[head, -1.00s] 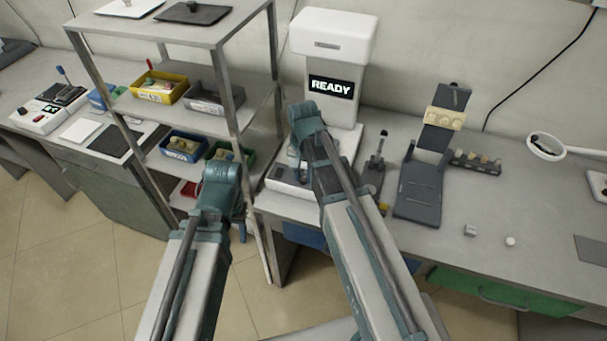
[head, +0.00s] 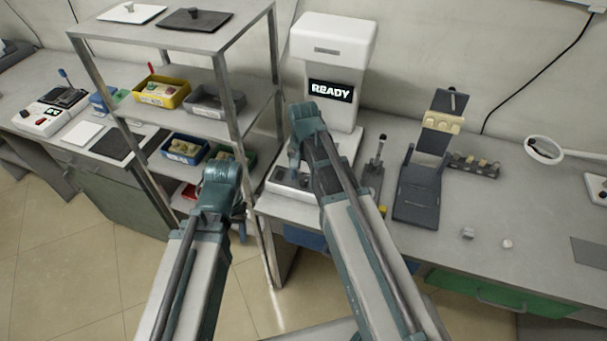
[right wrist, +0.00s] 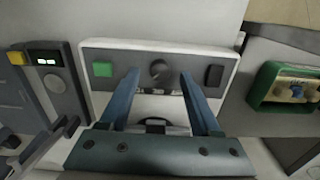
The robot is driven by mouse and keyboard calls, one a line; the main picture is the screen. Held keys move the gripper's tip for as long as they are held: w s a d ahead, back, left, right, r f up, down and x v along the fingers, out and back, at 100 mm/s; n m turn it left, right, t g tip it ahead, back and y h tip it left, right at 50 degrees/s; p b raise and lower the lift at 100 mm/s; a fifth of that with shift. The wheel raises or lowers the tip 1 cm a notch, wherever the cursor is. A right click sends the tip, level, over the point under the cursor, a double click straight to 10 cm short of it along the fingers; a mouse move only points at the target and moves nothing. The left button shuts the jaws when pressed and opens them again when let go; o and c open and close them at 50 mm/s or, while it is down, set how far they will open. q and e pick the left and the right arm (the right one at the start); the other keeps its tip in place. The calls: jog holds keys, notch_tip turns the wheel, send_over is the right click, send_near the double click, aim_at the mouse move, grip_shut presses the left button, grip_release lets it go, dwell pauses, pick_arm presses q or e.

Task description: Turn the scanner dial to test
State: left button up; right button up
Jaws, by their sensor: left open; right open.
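The scanner (head: 333,45) is a tall white machine with a lit screen (head: 331,91) reading READY. Its front control panel shows in the right wrist view (right wrist: 112,52), with a green button on the left, a dark round dial (right wrist: 160,70) in the middle and a black switch on the right. My right gripper (right wrist: 158,82) is open, its two fingers on either side of the dial with gaps showing; in the head view it hangs over the scanner's base (head: 296,155). The dial's setting is too small to read. My left gripper (head: 239,215) is open and empty, partly hidden, in front of the shelf rack.
A metal shelf rack (head: 232,95) with several coloured bins stands left of the scanner. A dark stand (head: 418,195) and a small upright tool (head: 376,165) are on its right.

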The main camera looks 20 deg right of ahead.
aim_at(304, 181)
notch_tip(304, 181, up, 12)
jog(key=p, duration=1.1)
jog(key=shift+r+p, duration=0.2)
jog(key=shift+p, duration=0.1)
jog(key=shift+f, duration=0.1)
jog(key=s+a+f+n+h+b, duration=0.1)
jog(key=s+a+f+n+b, duration=0.1)
jog(key=s+a+n, duration=0.8)
jog(key=s, duration=0.4)
jog(key=shift+s+a+f+n+b, duration=0.2)
jog(key=shift+n+b, duration=0.1)
jog(key=shift+n, duration=0.1)
